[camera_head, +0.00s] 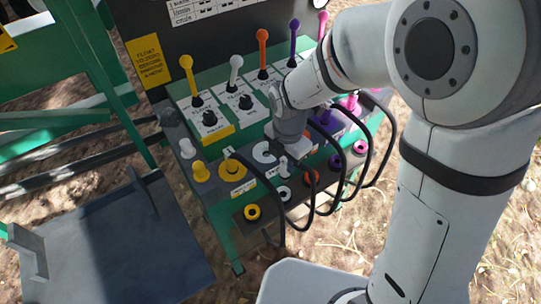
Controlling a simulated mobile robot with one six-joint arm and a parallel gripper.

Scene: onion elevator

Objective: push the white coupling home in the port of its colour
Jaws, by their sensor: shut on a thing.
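My gripper (285,150) points down over the sloping port panel and is shut on the white coupling (283,167), a small pale cylinder mostly hidden by the fingers. The white port (264,152), a pale ring, lies just left of my gripper and is partly covered by it. The coupling appears right of and slightly below the ring's centre; I cannot tell whether they touch. A white-ringed socket (284,194) is on the lower rail, below the coupling.
The yellow port (232,170) is to the left, with a black hose near it. Several black hoses (322,205) loop to the right and below. Coloured levers, such as the white one (235,63), stand behind. Lower-rail sockets include a yellow one (252,212).

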